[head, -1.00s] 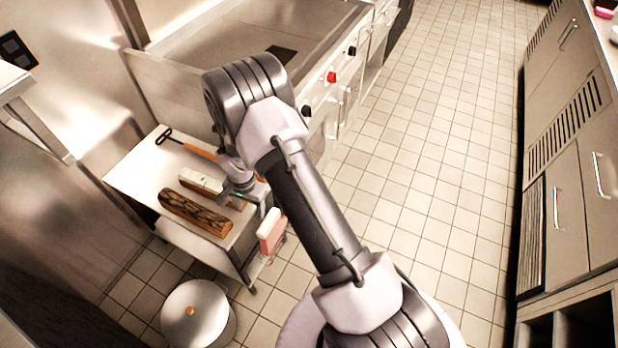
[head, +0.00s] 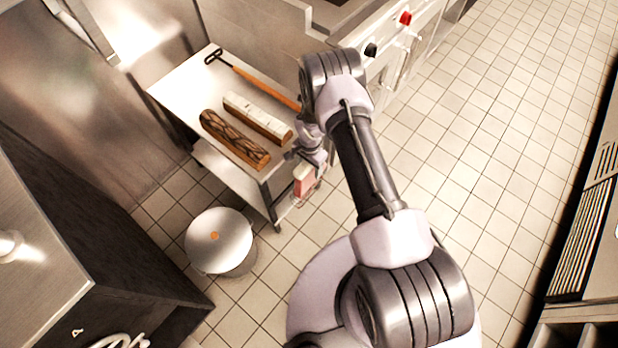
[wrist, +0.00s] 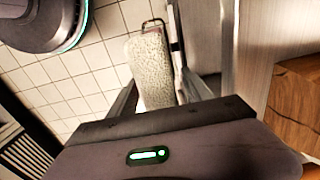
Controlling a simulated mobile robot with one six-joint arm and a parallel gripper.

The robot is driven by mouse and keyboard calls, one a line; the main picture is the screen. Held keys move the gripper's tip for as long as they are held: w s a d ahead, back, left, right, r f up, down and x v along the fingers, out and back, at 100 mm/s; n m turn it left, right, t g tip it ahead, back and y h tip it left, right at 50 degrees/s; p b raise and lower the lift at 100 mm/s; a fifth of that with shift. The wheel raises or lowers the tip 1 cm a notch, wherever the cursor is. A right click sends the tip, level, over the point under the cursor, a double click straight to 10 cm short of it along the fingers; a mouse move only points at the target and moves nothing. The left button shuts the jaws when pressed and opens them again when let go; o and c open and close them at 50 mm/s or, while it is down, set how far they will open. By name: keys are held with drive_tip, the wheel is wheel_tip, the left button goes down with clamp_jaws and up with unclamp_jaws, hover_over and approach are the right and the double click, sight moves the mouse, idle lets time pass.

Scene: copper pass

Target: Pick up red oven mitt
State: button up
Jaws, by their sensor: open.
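A pinkish-red, mitt-like thing with a pale top (head: 304,181) hangs low at the near end of the small steel table (head: 176,88); I take it for the red oven mitt. In the wrist view a pale, quilted piece (wrist: 150,62) hangs by a dark wire rail, probably the same thing's cuff; no red shows there. My gripper (head: 314,158) is just above and beside it at the table's end. In the wrist view my gripper (wrist: 158,92) is open, with one finger on each side of the pale piece. Contact cannot be told.
A dark scored loaf (head: 234,140), a pale-topped loaf (head: 257,117) and an orange-handled tool (head: 262,85) lie on the table. A round lidded bin (head: 219,241) stands near it. A range with knobs (head: 404,19) is behind my arm. Tiled floor at right is clear.

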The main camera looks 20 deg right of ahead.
drive_tip(key=shift+f, duration=0.65)
drive_tip(key=shift+r, duration=0.2)
drive_tip(key=shift+c, duration=0.5)
clamp_jaws()
